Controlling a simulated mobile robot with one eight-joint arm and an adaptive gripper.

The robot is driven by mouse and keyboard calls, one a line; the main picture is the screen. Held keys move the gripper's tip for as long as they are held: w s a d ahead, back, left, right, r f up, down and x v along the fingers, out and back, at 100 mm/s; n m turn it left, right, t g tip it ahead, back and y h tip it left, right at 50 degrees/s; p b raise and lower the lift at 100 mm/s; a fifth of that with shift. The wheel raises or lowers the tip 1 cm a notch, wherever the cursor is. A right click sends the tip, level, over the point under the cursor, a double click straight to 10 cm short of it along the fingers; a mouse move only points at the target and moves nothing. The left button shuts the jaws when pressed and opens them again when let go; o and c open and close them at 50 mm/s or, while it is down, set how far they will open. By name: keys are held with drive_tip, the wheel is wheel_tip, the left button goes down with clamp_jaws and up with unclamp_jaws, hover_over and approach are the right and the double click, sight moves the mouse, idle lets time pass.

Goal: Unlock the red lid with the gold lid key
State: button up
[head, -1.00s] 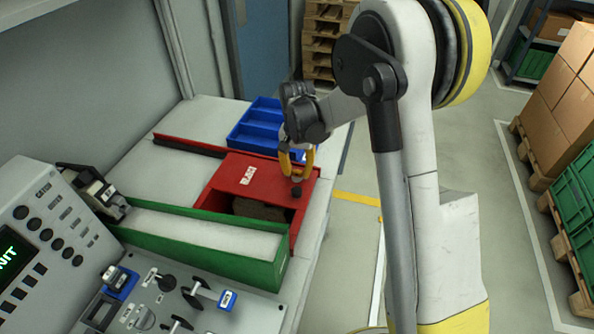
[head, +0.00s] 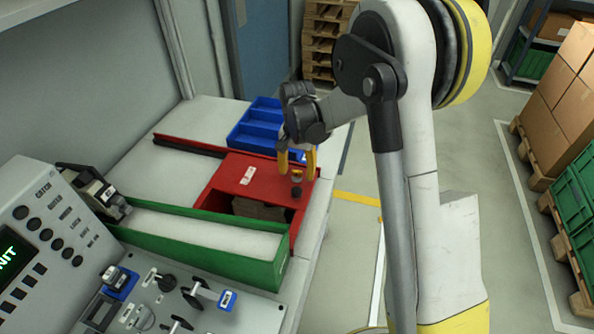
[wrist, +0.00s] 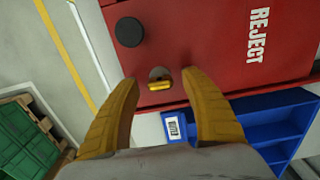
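The red lid (head: 232,172) with a white REJECT label covers the back part of a red box; it also shows in the wrist view (wrist: 205,45). The gold lid key (wrist: 161,86) stands at a small grey round lock (wrist: 158,73) near the lid's edge; it also shows in the head view (head: 297,174). How deep it sits and its exact turn I cannot tell. My gripper (head: 297,168) is open above the key. Its yellow fingers (wrist: 163,85) stand apart on either side of the key, with clear gaps.
A black knob (wrist: 129,31) sits beside the lock. The box's open front (head: 262,209) holds something brown. A blue divided tray (head: 258,128) stands behind, a green-walled chute (head: 200,240) in front. A control panel (head: 40,240) is at left. Floor lies to the right.

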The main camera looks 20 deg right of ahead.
sight(297, 171)
drive_tip(key=shift+r, duration=0.1)
wheel_tip(297, 171, up, 12)
idle(0.5)
drive_tip(key=s+r+n+t, duration=0.35)
drive_tip(key=s+r, duration=0.45)
drive_tip(key=s, duration=0.5)
drive_tip(key=s+f+n+t, duration=0.2)
drive_tip(key=s+n+t, duration=0.1)
drive_tip(key=s, duration=0.8)
drive_tip(key=shift+t, duration=0.35)
drive_tip(key=shift+w+n, duration=0.1)
drive_tip(key=shift+n, duration=0.15)
drive_tip(key=shift+c, duration=0.6)
